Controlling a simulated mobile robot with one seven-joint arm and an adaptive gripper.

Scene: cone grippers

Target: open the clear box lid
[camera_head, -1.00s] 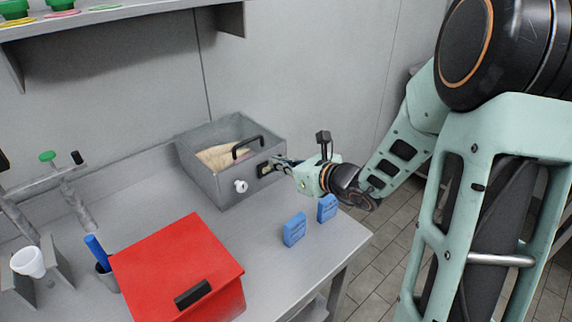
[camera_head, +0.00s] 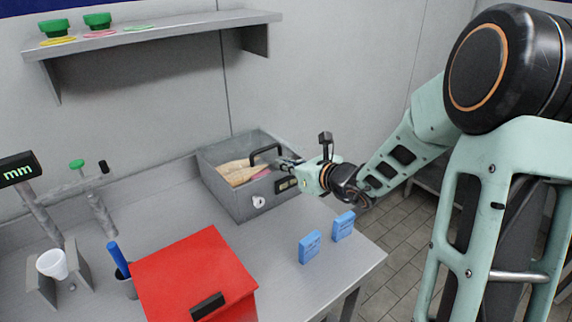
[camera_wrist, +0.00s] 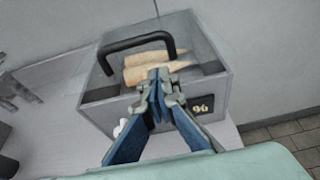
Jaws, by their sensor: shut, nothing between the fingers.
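The grey box (camera_head: 238,201) stands at the back of the table, with its clear lid (camera_wrist: 185,52) down over the top. Pale, tapered objects (camera_head: 243,172) show through the lid. A black arched handle (camera_head: 266,152) rises from the lid; it also shows in the wrist view (camera_wrist: 112,50). My gripper (camera_head: 283,163) is shut and empty at the box's upper front edge, just beside the handle. In the wrist view its blue-padded fingers (camera_wrist: 158,80) overlap the front rim, below the handle's arch; I cannot tell whether they touch the lid.
A number panel (camera_head: 287,184) and white knob (camera_head: 259,202) are on the box's front. Two blue packs (camera_head: 310,247) stand near the table's right edge. A red box (camera_head: 200,270) is in front. A shelf (camera_head: 160,35) hangs above left.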

